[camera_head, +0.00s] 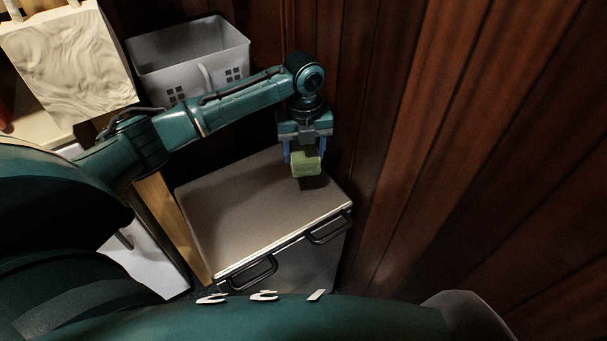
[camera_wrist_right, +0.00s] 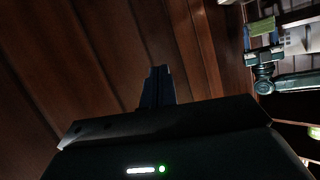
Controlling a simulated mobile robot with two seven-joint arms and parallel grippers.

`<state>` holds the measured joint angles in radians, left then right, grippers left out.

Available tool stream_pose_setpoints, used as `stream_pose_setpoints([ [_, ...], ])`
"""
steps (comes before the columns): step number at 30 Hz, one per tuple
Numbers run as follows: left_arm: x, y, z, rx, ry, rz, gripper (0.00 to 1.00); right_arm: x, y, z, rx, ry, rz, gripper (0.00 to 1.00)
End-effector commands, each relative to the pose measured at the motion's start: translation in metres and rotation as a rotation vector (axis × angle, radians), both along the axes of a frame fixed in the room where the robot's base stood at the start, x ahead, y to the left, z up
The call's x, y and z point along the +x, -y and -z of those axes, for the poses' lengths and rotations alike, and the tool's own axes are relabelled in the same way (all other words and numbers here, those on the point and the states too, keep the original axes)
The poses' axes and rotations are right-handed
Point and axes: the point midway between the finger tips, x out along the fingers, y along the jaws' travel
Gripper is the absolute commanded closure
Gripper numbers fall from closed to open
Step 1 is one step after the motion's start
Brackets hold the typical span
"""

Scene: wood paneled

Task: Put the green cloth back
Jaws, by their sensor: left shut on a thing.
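The green cloth (camera_head: 306,164) is a small folded block held between the fingers of my left gripper (camera_head: 304,157), which points down and is shut on it. Cloth and gripper are over the back right part of a grey box-like case top (camera_head: 250,205), with a dark shadow beside them. Whether the cloth touches the top is unclear. The cloth (camera_wrist_right: 262,27) also shows at the upper right in the right wrist view. My right gripper (camera_wrist_right: 158,86) shows there as a dark blue finger shape against wood panels; its opening cannot be made out.
The case has two dark handles (camera_head: 252,272) on its front edge. A white basket (camera_head: 190,62) stands behind my left forearm. Wood-panelled wall (camera_head: 440,130) rises close on the right. A pale carved block (camera_head: 65,62) is at the upper left. Most of the case top is bare.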

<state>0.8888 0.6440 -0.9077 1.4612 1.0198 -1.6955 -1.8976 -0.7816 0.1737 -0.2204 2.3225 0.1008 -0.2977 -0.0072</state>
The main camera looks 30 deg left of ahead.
Motion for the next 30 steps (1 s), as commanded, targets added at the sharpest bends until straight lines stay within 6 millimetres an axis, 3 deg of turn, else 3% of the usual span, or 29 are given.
stream_pose_setpoints([
  [13, 0.0, 0.0, 0.064, 0.001, -0.001, -0.002, 0.64, -0.004, 0.004, 0.0, -0.005, 0.032, 0.007, 1.0],
  [26, 0.0, 0.0, 0.072, 0.001, 0.001, -0.003, 0.64, -0.007, 0.006, -0.001, -0.009, 0.031, 0.009, 1.0],
  [27, 0.0, 0.0, 0.072, 0.0, 0.002, -0.003, 0.41, -0.007, 0.006, -0.001, -0.009, 0.03, 0.009, 1.0],
  [30, 0.0, 0.0, 0.072, 0.001, 0.002, -0.002, 0.33, -0.007, 0.006, 0.0, -0.009, 0.029, 0.009, 1.0],
])
